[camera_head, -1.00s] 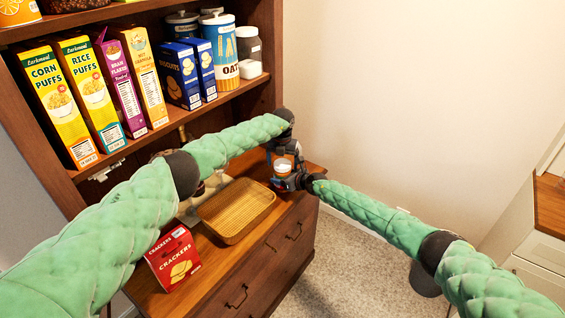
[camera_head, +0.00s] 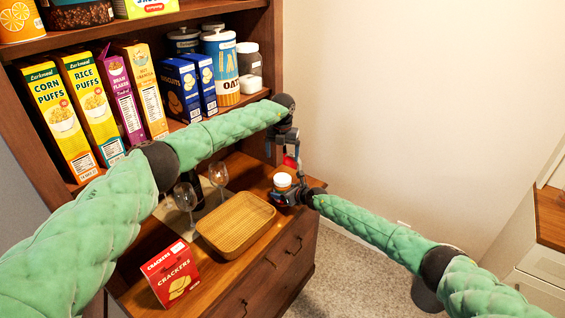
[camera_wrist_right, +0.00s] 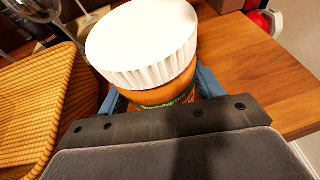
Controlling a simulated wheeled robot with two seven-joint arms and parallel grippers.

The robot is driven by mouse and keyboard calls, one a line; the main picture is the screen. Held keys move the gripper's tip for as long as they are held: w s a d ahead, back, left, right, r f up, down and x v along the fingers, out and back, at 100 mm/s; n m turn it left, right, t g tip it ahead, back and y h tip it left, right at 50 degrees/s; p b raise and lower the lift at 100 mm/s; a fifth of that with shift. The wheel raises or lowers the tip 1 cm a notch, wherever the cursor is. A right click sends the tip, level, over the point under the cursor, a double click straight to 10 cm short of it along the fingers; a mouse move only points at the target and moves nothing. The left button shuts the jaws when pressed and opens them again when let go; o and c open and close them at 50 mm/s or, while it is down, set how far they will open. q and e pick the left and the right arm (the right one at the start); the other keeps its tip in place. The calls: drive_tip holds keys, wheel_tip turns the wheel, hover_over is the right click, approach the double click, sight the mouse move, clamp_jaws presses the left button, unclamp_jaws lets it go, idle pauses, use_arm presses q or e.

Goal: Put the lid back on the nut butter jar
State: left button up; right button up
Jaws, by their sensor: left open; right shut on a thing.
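In the head view the lid (camera_head: 282,180) shows as a small white disc. My right gripper (camera_head: 284,196) is shut around the jar's body, its blue fingers on both sides below the lid. My left gripper (camera_head: 291,161) is open and empty, above the jar and apart from the lid.
A woven tray (camera_head: 236,222) lies left of the jar, with wine glasses (camera_head: 186,197) and a red crackers box (camera_head: 171,274) beyond and in front. The shelf above holds cereal boxes (camera_head: 88,103) and an oats canister (camera_head: 222,67).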

use_arm(q)
drive_tip(key=shift+r, duration=0.35)
use_arm(e)
drive_tip(key=o, duration=2)
drive_tip(key=shift+c, duration=0.2)
drive_tip(key=shift+r, duration=0.1)
drive_tip(key=p+v, duration=0.3)
drive_tip(key=v, duration=0.4)
drive_tip(key=shift+s+d, duration=0.15)
drive_tip(key=shift+s, duration=0.05)
use_arm(q)
wheel_tip(320, 180, up, 3)
drive_tip(key=shift+f, duration=0.1)
use_arm(e)
drive_tip(key=shift+s+d, duration=0.1)
